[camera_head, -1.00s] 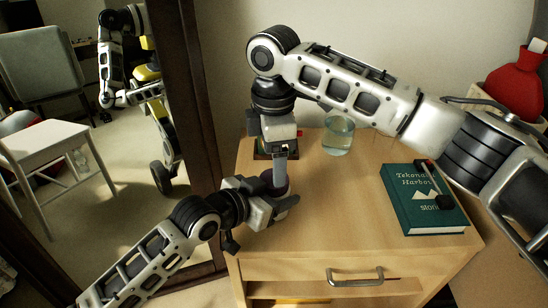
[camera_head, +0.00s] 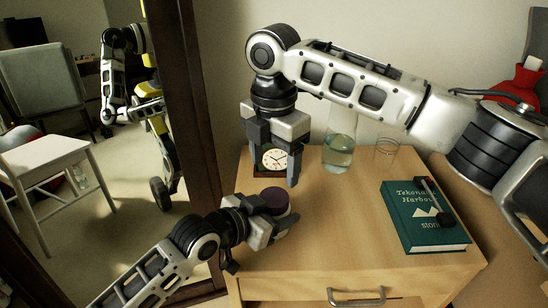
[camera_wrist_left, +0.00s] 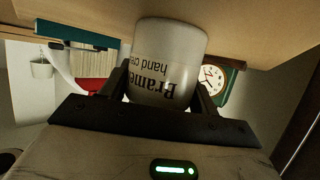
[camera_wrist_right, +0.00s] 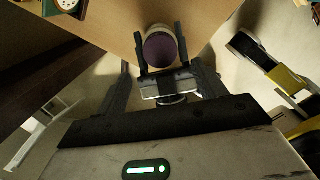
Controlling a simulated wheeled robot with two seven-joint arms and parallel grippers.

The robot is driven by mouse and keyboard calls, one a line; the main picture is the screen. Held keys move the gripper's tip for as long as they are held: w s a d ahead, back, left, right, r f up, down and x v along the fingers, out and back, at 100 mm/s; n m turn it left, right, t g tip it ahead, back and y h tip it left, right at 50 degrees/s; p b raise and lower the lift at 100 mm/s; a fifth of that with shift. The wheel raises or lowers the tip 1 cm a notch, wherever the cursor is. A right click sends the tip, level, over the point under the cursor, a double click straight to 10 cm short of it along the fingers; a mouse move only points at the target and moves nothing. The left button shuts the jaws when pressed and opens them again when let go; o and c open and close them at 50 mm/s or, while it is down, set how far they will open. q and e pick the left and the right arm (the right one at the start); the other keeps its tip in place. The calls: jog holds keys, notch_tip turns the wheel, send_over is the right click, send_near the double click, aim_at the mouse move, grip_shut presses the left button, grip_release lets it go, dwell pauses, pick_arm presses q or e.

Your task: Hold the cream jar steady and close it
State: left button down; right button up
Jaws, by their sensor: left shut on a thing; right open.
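The cream jar (camera_wrist_left: 170,62) is white with dark lettering in the left wrist view and stands on the cabinet top. My left gripper (camera_head: 272,216) is shut on it, one finger on each side. A round purple lid (camera_head: 275,197) sits on top of the jar; it also shows face-on in the right wrist view (camera_wrist_right: 160,48). I cannot tell how tightly it is seated. My right gripper (camera_head: 274,174) is open and empty above and behind the jar, fingers pointing down, apart from the lid.
A clock (camera_head: 274,159) stands behind the right gripper. A carafe with water (camera_head: 338,155) and a clear glass (camera_head: 387,146) are at the back. A green book (camera_head: 425,222) with a dark object on it lies at the right. A mirror stands left. The middle top is clear.

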aim_at(274, 197)
notch_tip(274, 197, down, 8)
jog(key=shift+r, duration=0.15)
dwell(0.4)
jog(key=c, duration=1)
jog(key=m, duration=0.5)
jog(key=o, duration=1.2)
notch_tip(274, 197, up, 12)
jog(key=shift+r, duration=0.15)
